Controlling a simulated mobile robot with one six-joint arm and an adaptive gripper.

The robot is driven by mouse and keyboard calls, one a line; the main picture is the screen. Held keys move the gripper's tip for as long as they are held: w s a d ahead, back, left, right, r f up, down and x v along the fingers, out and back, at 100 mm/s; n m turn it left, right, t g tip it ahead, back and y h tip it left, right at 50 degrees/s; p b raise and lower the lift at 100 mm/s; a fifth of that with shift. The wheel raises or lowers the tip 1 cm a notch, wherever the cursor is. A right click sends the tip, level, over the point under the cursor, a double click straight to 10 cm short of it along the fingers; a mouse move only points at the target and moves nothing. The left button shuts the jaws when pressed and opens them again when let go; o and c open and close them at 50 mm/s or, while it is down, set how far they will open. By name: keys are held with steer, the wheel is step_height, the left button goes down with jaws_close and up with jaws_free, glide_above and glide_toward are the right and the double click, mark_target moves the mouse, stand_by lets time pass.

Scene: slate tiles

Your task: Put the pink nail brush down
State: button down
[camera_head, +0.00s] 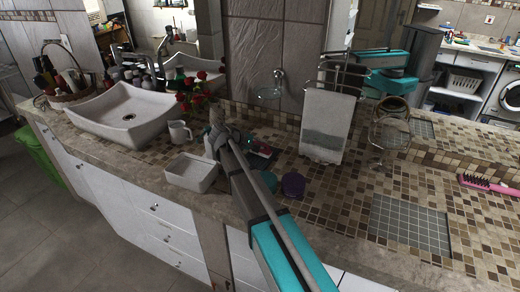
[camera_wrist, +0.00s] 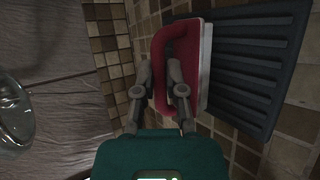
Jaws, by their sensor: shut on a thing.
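The pink nail brush (camera_wrist: 191,40) is a reddish-pink block with a pale side, in the middle of the wrist view. My gripper (camera_wrist: 161,86) is shut on it, with one finger on the left edge and one across its open middle. In the head view the brush (camera_head: 264,151) is a small red patch past my wrist, above the counter by the wall. A dark grey ribbed tray (camera_wrist: 250,65) lies right beside the brush in the wrist view. I cannot tell whether the brush touches the counter.
A white square dish (camera_head: 191,174), a white jug (camera_head: 180,132) and red flowers (camera_head: 198,82) stand left of my gripper. A purple cup (camera_head: 293,184) is close on the right. A towel stand (camera_head: 328,125) is behind. Mosaic counter (camera_head: 335,195) is free farther right; a pink bristled brush (camera_head: 488,184) lies beyond.

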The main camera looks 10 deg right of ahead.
steer(key=shift+f, duration=0.25)
steer(key=c, duration=0.7)
jaws_free()
steer(key=shift+r, duration=0.15)
steer(key=shift+a+r, duration=0.15)
steer(key=p+v, duration=0.6)
steer(key=v, duration=0.5)
steer(key=shift+s+a+r, duration=0.1)
steer(key=shift+s+a, duration=0.1)
steer(key=shift+a, duration=0.1)
